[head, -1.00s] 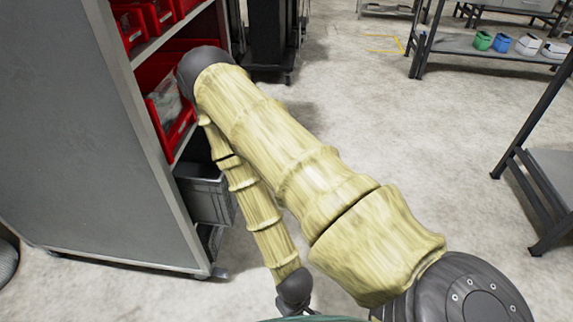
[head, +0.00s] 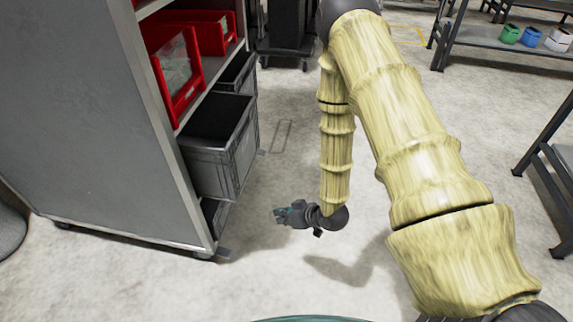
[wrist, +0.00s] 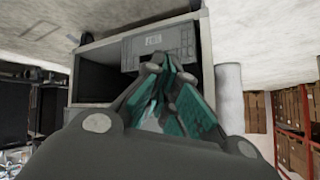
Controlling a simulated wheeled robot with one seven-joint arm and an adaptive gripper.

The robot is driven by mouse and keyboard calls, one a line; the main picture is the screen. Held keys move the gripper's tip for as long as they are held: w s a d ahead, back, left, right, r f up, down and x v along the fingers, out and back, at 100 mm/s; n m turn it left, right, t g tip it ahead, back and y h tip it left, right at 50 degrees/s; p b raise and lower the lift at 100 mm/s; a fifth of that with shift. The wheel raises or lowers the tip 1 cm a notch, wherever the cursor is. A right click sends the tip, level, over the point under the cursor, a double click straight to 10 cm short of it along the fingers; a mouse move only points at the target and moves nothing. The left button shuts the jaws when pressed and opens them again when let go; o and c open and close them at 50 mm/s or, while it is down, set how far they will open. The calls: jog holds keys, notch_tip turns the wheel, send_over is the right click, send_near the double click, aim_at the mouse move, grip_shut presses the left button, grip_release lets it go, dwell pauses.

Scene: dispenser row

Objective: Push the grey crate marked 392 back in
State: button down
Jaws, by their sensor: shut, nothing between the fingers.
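A grey crate (head: 208,172) juts out of the shelf unit into the aisle at middle height, open at the top. My gripper (head: 281,215) is shut and empty, out in the aisle to the right of the crate and apart from it, pointing toward the shelf unit. In the wrist view, my teal fingers (wrist: 162,66) reach toward the front of a grey crate (wrist: 178,42) with a pale label. The label is too small to read, so I cannot tell which crate is marked 392.
A second grey crate (head: 237,72) sits farther along the shelf unit (head: 80,110), and another (head: 211,214) shows low down. Red bins (head: 178,75) fill the shelves above.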

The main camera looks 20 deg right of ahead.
jog(key=w+d+r+n+t+y+b, duration=0.1)
jog(key=w+d+r+n+y+b, duration=0.15)
jog(key=w, duration=0.25)
jog(key=w+d+r+n+t+y+b, duration=0.1)
jog(key=w+r+t+y+b, duration=0.1)
jog(key=w+r, duration=0.3)
jog(key=n+g+y+b, duration=0.1)
jog(key=n+y+b, duration=0.2)
jog(key=n+y, duration=0.2)
send_near(247, 151)
jog(key=b+x, duration=0.2)
jog(key=x, duration=0.2)
jog(key=shift+w+a+f, duration=0.1)
jog(key=shift+w+a, duration=0.05)
jog(key=shift+w, duration=0.15)
jog(key=shift+w+a+b, duration=0.4)
jog(key=shift+a, duration=0.2)
jog(key=shift+p+x, duration=0.35)
jog(key=shift+x, duration=7)
jog(key=shift+p+v, duration=1.45)
jog(key=shift+v, duration=2.45)
jog(key=shift+s+d, duration=0.4)
jog(key=shift+d, duration=0.05)
